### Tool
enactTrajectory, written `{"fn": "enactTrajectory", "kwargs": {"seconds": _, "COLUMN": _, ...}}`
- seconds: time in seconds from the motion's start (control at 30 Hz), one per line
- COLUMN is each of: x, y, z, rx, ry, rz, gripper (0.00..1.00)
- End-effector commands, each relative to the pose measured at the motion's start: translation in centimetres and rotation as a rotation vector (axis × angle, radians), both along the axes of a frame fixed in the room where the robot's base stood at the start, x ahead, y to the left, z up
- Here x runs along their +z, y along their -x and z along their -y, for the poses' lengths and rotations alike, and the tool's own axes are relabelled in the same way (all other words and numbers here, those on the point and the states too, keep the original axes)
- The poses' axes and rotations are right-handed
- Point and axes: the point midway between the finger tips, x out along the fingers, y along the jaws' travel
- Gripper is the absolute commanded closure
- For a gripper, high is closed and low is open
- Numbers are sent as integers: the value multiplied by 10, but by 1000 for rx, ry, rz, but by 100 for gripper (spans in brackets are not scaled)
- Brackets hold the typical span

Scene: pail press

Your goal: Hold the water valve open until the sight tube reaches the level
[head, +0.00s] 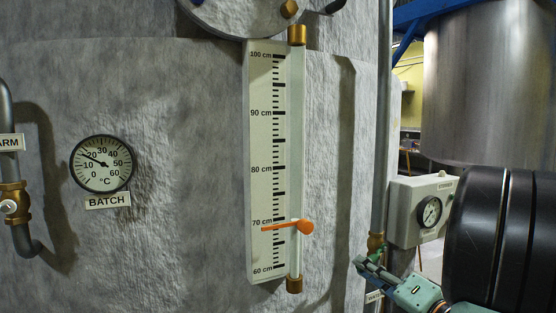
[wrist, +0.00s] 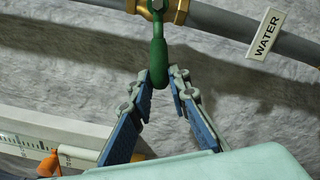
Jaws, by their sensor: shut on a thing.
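The water valve has a green handle (wrist: 158,50) below a brass body (wrist: 178,8) on a grey pipe; a WATER label (wrist: 266,33) hangs beside it. In the wrist view the handle points away across the pipe's line. My gripper (wrist: 162,76) is shut on the handle's end, a finger on each side. It also shows at the lower right of the head view (head: 370,267), where the handle is hard to make out. The sight tube (head: 295,130) stands beside a centimetre scale (head: 262,190). An orange pointer (head: 304,227) sits just below 70 cm. I cannot make out the liquid level.
A BATCH temperature dial (head: 101,163) and a brass-fitted pipe (head: 14,203) are on the left of the grey tank wall. A grey gauge box (head: 407,208) stands close behind my arm on the right. A large metal cylinder (head: 490,80) is beyond it.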

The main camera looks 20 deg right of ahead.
Motion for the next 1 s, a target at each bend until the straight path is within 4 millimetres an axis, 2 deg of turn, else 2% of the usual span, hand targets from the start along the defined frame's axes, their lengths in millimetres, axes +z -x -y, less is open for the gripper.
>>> {"fn": "enactTrajectory", "kwargs": {"seconds": 0.33, "x": 6, "y": 0, "z": 0, "rx": 2, "ry": 5, "rz": 6, "gripper": 99}}
{"fn": "enactTrajectory", "kwargs": {"seconds": 0.67, "x": 32, "y": 0, "z": -1, "rx": 0, "ry": 5, "rz": 8, "gripper": 97}}
{"fn": "enactTrajectory", "kwargs": {"seconds": 0.93, "x": 35, "y": -1, "z": -1, "rx": 0, "ry": 11, "rz": 15, "gripper": 97}}
{"fn": "enactTrajectory", "kwargs": {"seconds": 0.97, "x": 35, "y": -1, "z": -1, "rx": 0, "ry": 11, "rz": 16, "gripper": 78}}
{"fn": "enactTrajectory", "kwargs": {"seconds": 1.0, "x": 36, "y": -1, "z": -1, "rx": 0, "ry": 11, "rz": 16, "gripper": 74}}
